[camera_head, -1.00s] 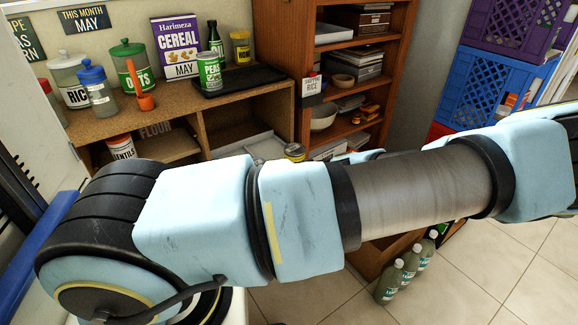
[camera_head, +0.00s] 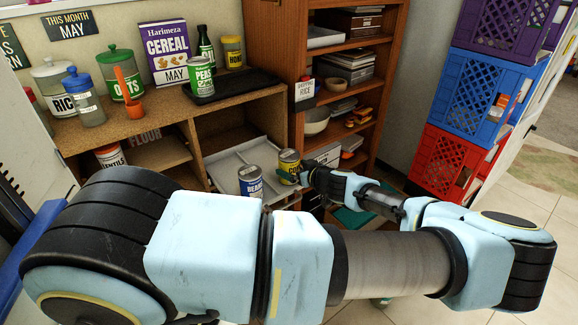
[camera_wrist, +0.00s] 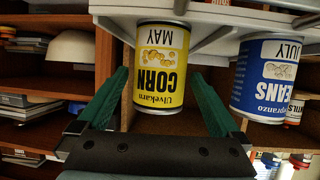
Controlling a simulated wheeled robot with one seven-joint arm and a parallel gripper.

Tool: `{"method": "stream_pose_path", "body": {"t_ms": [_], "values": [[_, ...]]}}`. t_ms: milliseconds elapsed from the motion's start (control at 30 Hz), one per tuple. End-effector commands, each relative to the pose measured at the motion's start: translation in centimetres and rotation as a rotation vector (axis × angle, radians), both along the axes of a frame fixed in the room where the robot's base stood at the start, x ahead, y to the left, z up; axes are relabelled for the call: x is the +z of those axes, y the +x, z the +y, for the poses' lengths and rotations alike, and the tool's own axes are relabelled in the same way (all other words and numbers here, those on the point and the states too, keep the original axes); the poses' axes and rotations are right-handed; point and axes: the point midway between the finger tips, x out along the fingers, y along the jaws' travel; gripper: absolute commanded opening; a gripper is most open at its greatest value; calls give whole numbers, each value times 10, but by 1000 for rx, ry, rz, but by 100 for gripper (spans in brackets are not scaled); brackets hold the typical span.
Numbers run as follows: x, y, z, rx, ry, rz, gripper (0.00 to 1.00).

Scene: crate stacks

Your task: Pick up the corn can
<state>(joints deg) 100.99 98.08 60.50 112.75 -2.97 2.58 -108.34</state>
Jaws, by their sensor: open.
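The corn can (camera_head: 289,166), yellow with a bare metal rim, stands at the right front of a grey tray (camera_head: 226,164) in the head view. In the wrist view the yellow corn can (camera_wrist: 161,60) appears upside down, its label facing me. My gripper (camera_wrist: 160,76) is open, with one green finger to each side of the can; I cannot tell whether either finger touches it. In the head view my gripper (camera_head: 291,176) is at the can, its fingers partly hidden.
A blue beans can (camera_head: 250,182) stands close beside the corn can on the tray; it also shows in the wrist view (camera_wrist: 264,78). A wooden shelf unit (camera_head: 298,60) rises just behind. Red and blue crates (camera_head: 497,85) are stacked at right.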

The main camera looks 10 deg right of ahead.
Motion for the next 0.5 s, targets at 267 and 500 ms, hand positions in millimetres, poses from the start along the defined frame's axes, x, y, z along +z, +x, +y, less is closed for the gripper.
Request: {"method": "stream_pose_path", "body": {"t_ms": [267, 500], "values": [[-9, 28, 11, 1, 0, 0, 100], [-10, 29, 11, 0, 0, 1, 100]]}}
